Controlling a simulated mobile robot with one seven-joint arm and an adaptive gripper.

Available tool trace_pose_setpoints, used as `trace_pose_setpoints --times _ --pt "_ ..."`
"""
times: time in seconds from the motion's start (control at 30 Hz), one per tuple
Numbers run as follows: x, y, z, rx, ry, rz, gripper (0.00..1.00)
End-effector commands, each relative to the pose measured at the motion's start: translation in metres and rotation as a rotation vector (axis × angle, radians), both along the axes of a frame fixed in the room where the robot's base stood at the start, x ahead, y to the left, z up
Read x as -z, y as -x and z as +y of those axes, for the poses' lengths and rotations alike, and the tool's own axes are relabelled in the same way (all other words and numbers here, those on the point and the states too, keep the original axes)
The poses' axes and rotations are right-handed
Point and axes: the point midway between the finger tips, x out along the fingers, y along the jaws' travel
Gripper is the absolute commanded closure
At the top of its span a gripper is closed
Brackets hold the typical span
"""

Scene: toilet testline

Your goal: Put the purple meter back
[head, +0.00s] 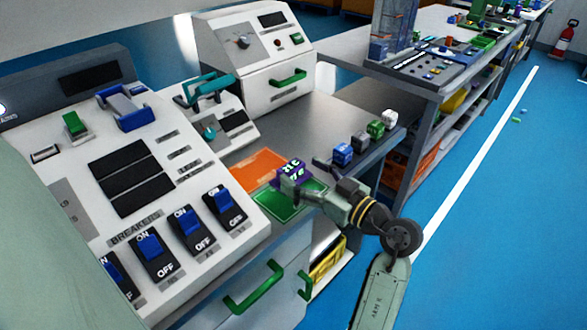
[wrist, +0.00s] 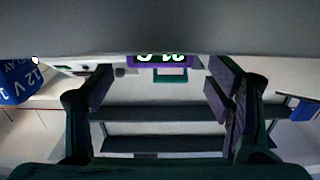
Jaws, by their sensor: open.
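The purple meter (head: 291,169), with pale green-white characters on it, is at the far edge of the green mat (head: 310,206), beside the orange mat (head: 257,167). I cannot tell whether it touches the surface. My gripper (head: 297,184) is right at the meter and partly covers it. In the wrist view my gripper (wrist: 160,90) has its fingers wide apart. The purple meter (wrist: 160,60) shows between them at the top, mostly hidden by a grey shape. No finger is seen closed on it.
A row with a blue block (head: 342,154), a green block (head: 376,129) and a white block (head: 389,117) stands along the table's right edge. A breaker panel (head: 150,180) is at left, and a white box with a green handle (head: 288,78) behind. The grey tabletop (head: 300,128) between is clear.

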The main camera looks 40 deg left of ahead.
Motion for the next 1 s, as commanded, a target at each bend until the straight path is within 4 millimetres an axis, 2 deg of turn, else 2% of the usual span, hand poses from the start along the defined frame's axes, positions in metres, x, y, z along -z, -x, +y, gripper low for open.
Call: trace_pose_setpoints --times 0.1,0.33,0.5,0.73,0.77,0.87,0.97,1.0 --pt "0.001 0.001 -0.028 0.006 -0.001 0.0 0.26" --pt "0.001 0.004 -0.067 0.004 0.0 0.0 0.26" --pt "0.0 0.006 -0.079 0.001 0.0 0.0 0.26" --pt "-0.004 0.008 -0.078 -0.007 -0.01 -0.015 0.26" --pt "-0.009 0.011 -0.075 -0.017 -0.024 -0.033 0.26" --pt "-0.045 0.029 -0.06 -0.074 -0.128 -0.168 0.26" --pt "-0.113 0.069 -0.043 -0.158 -0.353 -0.398 0.26" --pt "-0.146 0.091 -0.04 -0.185 -0.478 -0.498 0.26"
